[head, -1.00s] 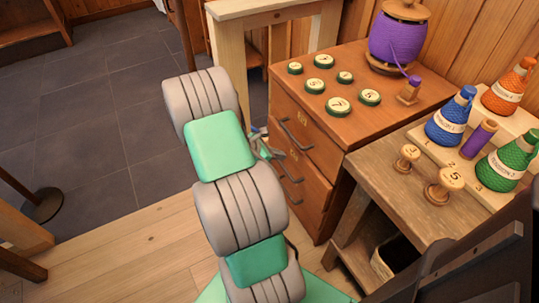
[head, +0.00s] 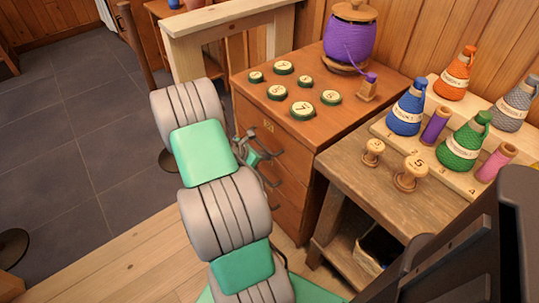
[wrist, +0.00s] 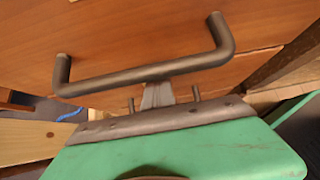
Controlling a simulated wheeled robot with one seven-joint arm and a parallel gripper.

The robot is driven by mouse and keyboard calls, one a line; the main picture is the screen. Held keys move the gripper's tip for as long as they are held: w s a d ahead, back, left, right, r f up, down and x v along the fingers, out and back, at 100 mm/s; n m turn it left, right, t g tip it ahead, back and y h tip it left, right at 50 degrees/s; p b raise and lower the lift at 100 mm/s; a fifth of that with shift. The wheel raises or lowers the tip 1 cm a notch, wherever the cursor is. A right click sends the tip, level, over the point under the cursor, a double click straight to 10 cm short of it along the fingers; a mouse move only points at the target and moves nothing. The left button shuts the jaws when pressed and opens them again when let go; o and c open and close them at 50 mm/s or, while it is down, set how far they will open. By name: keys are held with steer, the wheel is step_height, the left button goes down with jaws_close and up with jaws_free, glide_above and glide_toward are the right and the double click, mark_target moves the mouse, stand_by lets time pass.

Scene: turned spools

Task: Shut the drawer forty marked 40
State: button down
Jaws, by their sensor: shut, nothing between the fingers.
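The wooden drawer cabinet (head: 283,195) stands beyond my arm in the head view. Its front has dark bar handles, and the top drawer has a small label (head: 268,125) too small to read. I cannot tell which drawer is marked 40. My gripper (head: 251,150) is close to the cabinet front at handle height, partly hidden by my arm. In the wrist view a dark handle (wrist: 150,73) crosses a wooden drawer front (wrist: 150,35). The shut, empty fingers (wrist: 157,93) are at the middle of the bar; contact is unclear. How far any drawer stands out is hidden.
Green-rimmed numbered discs (head: 302,109) and a purple spool jar (head: 349,40) stand on the cabinet top. A wooden bench (head: 360,170) with yarn cones and small spools stands right of the cabinet. Open tiled floor (head: 85,150) lies at the left.

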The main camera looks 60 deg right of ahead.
steer(key=shift+s+d+r, duration=0.15)
